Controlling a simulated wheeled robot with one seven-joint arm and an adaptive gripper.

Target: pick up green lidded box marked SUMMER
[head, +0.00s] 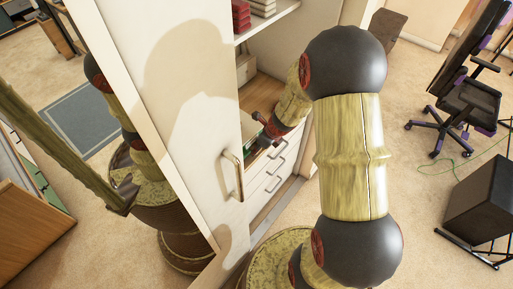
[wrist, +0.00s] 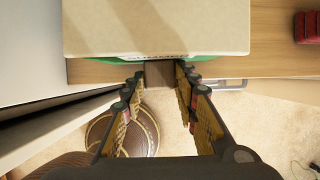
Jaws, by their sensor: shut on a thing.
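The lidded box (wrist: 155,28) fills the top of the wrist view. It has a pale cream top and a green edge, with dark lettering on its near side seen at a steep angle, which seems to read SUMMER. My gripper (wrist: 160,72) is at the near side of the box, its fingers closed on a small brown-grey part there, between the fingertips. In the head view my gripper (head: 268,127) reaches into the cabinet, and the box (head: 250,130) is mostly hidden behind the door.
The white cabinet door (head: 190,110) with a metal handle (head: 231,175) stands open left of my arm. White drawers (head: 272,182) lie below the wooden shelf (wrist: 270,55). Red items (head: 241,15) sit on a higher shelf. An office chair (head: 470,95) and a dark box-shaped unit (head: 480,205) stand at right.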

